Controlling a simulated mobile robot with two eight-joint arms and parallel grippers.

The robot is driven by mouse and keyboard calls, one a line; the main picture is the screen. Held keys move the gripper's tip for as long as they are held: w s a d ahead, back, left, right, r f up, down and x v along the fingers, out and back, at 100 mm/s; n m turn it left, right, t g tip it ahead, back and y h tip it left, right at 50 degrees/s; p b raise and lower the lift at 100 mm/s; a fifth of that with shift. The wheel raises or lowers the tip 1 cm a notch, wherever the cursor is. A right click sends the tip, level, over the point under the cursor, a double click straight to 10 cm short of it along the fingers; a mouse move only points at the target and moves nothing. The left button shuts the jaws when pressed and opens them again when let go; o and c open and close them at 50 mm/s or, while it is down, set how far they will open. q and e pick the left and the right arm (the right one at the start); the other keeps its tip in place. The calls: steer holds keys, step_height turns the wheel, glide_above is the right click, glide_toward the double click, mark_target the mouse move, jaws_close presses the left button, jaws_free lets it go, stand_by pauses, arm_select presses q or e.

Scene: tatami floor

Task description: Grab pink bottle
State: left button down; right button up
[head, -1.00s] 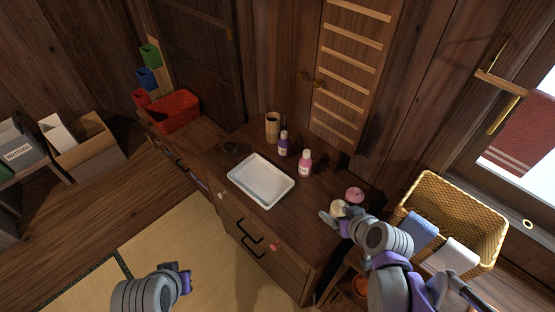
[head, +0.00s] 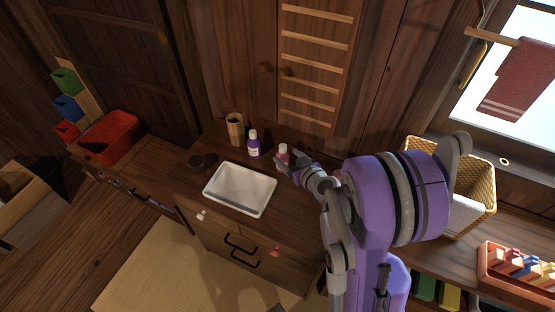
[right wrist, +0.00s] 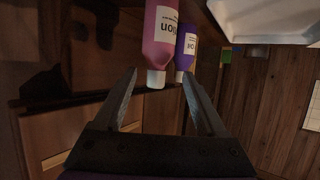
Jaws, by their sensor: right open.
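The pink bottle (head: 283,151) with a white label and white cap stands on the wooden cabinet top, and my right gripper (head: 287,166) hides its lower part in the head view. The pink bottle (right wrist: 161,35) appears cap-down in the right wrist view. There its white cap lies between the tips of the two open fingers of my right gripper (right wrist: 160,77), with nothing held. A purple bottle (head: 253,144) stands just left of the pink one, and the purple bottle (right wrist: 185,48) is close behind it in the wrist view. My left gripper is out of view.
A white tray (head: 241,206) lies in front of the bottles. A bamboo cup (head: 235,128) and a dark round dish (head: 197,162) stand left of them. A slatted wooden door (head: 317,60) rises behind. A wicker basket (head: 486,190) is at the right.

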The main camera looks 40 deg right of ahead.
steer(key=x, duration=0.8)
steer(key=shift+d, duration=0.3)
steer(key=shift+s, duration=0.1)
jaws_close()
